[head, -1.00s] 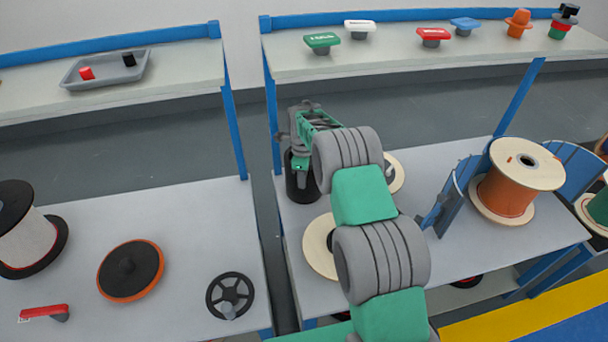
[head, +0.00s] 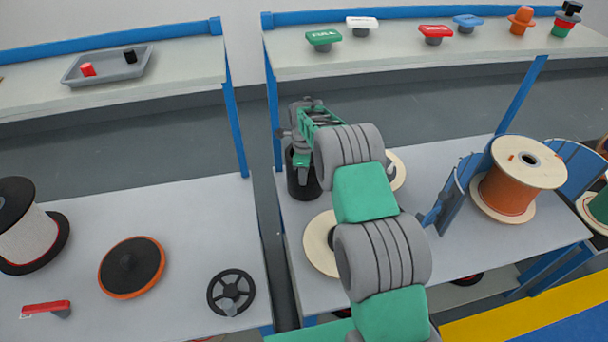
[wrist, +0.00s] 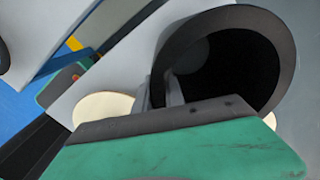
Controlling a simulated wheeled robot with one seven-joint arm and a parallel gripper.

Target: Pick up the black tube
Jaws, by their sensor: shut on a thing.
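The black tube (head: 304,184) stands upright near the left edge of the right-hand table in the head view, partly behind my arm. In the wrist view the tube (wrist: 275,28) is a wide dark ring with a hollow inside. My gripper (head: 301,163) reaches down at the tube's top. In the wrist view my gripper (wrist: 160,98) is shut on the tube's wall near the rim. Its fingertips are partly hidden, and I cannot tell whether the tube's bottom touches the table.
Pale spool discs (head: 321,243) lie close to the tube, partly under my arm. An orange cable spool (head: 510,186) sits in a blue holder to the right. A shelf (head: 400,58) with coloured signs is behind. A gap separates the left table (head: 190,215).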

